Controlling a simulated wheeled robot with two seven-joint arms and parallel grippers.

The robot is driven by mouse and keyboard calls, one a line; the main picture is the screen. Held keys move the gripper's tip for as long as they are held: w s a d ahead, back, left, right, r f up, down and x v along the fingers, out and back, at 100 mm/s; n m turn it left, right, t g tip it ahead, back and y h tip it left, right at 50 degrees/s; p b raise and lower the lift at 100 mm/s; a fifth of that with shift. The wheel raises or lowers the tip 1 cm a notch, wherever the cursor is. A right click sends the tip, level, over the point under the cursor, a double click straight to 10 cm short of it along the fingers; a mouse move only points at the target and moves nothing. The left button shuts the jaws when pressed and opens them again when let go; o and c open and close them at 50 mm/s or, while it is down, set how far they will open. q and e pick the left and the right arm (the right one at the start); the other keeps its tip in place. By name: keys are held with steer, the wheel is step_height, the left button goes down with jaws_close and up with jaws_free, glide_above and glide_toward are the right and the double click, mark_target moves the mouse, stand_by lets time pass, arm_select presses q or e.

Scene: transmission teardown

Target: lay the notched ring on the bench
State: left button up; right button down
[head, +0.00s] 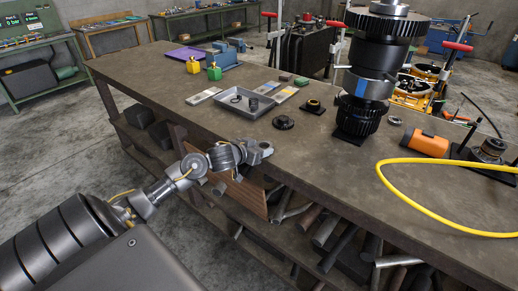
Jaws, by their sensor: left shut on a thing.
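My left gripper (262,150) reaches in from the left and is at the near edge of the bench (330,140). It is shut on a small grey piece at its tip, which I take to be the notched ring (266,147). The piece blends with the grey fingers, so its notches cannot be made out. From this view I cannot tell whether it touches the bench top. My right gripper is not in view.
A dark gear stack (372,70) stands upright on the bench. A grey tray (222,107) with small parts and a dark round part (283,122) lie beyond my gripper. An orange cylinder (425,144) and a yellow hose (385,183) are at right. Bench top between is bare.

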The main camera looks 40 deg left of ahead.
arm_select(q)
steer(key=shift+f, duration=0.15)
steer(key=shift+f, duration=0.1)
steer(key=o, duration=1.2)
steer(key=shift+c, duration=0.2)
steer(key=shift+r, duration=0.2)
steer(key=v, duration=1.2)
